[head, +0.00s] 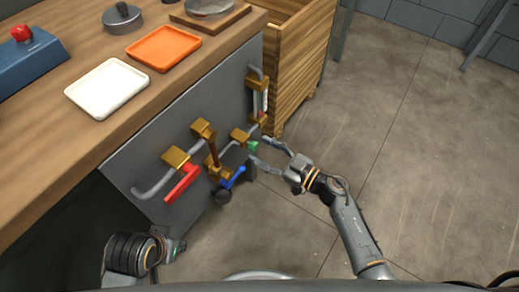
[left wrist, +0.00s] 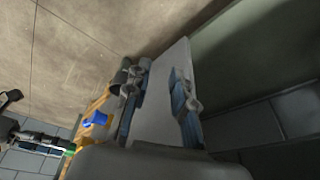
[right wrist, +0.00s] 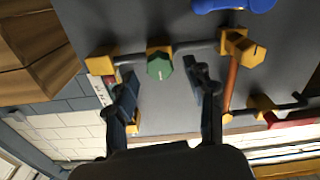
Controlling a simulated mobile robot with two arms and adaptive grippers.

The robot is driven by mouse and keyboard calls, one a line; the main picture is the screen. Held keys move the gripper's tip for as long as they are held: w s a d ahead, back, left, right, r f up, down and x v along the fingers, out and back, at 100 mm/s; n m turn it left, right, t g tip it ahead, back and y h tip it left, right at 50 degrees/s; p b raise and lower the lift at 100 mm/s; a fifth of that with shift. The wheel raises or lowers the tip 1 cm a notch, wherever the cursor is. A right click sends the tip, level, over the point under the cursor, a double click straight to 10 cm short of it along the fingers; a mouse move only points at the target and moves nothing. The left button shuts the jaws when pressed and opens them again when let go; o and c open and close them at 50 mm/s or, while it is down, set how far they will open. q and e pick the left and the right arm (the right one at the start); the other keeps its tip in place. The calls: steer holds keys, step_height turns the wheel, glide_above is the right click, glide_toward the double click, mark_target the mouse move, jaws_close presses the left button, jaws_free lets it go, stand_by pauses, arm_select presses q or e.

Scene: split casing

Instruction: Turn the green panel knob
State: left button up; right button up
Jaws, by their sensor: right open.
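The green knob (head: 252,146) sits on the pipework of the grey upright panel (head: 150,152), under a brass fitting. In the right wrist view the green knob (right wrist: 159,66) is faceted and has a light mark on its face. My right gripper (head: 258,151) is open and faces the panel. Its fingertips (right wrist: 160,74) lie on either side of the knob in the picture. I cannot tell whether they touch it. My left gripper (left wrist: 158,92) is open, with the panel's grey edge behind its fingers.
A red lever (head: 183,185), a blue handle (head: 233,178) and brass fittings (head: 203,129) crowd the panel near the knob. The wooden table (head: 60,125) holds a white tray (head: 107,88) and an orange tray (head: 163,48). A wooden crate (head: 298,62) stands behind.

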arm_select(q)
steer(key=shift+s+r, duration=0.2)
steer(key=shift+r, duration=0.45)
arm_select(e)
steer(key=shift+x, duration=0.8)
steer(key=shift+c, duration=0.4)
jaws_close()
